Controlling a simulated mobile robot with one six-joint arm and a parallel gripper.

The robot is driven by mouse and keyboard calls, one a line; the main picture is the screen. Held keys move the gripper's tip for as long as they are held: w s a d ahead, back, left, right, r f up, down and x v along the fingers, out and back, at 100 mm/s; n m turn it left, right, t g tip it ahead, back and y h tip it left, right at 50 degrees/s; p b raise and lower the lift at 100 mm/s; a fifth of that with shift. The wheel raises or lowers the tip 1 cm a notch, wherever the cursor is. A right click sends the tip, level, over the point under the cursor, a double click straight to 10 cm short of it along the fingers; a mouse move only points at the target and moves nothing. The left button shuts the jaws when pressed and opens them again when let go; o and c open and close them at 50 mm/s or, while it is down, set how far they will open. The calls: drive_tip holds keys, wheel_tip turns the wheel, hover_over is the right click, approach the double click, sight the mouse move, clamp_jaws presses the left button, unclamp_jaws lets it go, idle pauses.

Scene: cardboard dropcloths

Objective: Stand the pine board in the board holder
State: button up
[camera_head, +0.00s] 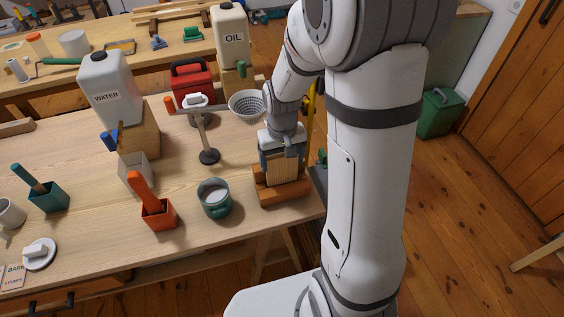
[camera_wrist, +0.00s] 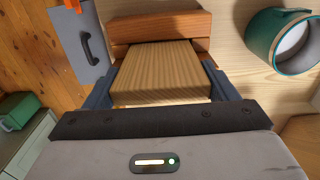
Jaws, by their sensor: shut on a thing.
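The pine board (camera_head: 283,170) is pale wood and stands about upright at the front right corner of the workbench. My gripper (camera_head: 283,153) is above it with a finger on each side, shut on its upper part. In the wrist view the board (camera_wrist: 160,72) lies between the two blue-grey fingers (camera_wrist: 165,88). The board holder (camera_head: 284,194) is a reddish-brown wooden block on the bench, directly under the board. One bar of the holder (camera_wrist: 160,24) shows beyond the board in the wrist view. The board's lower end looks within the holder; whether it touches the bottom is hidden.
A green mug (camera_head: 214,202) stands just left of the holder. The bench edge is close at the right and front.

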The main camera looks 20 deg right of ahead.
drive_tip(key=o, duration=1.3)
drive_tip(key=shift+r, duration=3.85)
drive_tip(key=s+r+t, duration=0.1)
drive_tip(key=s+r, duration=0.1)
drive_tip(key=s, duration=0.2)
drive_tip(key=s+r, duration=0.3)
drive_tip(key=s, duration=0.2)
drive_tip(key=s+r+t, duration=0.1)
drive_tip(key=s+r, duration=0.1)
drive_tip(key=s, duration=0.3)
drive_tip(key=shift+r+t, duration=0.15)
drive_tip(key=shift+t, duration=0.15)
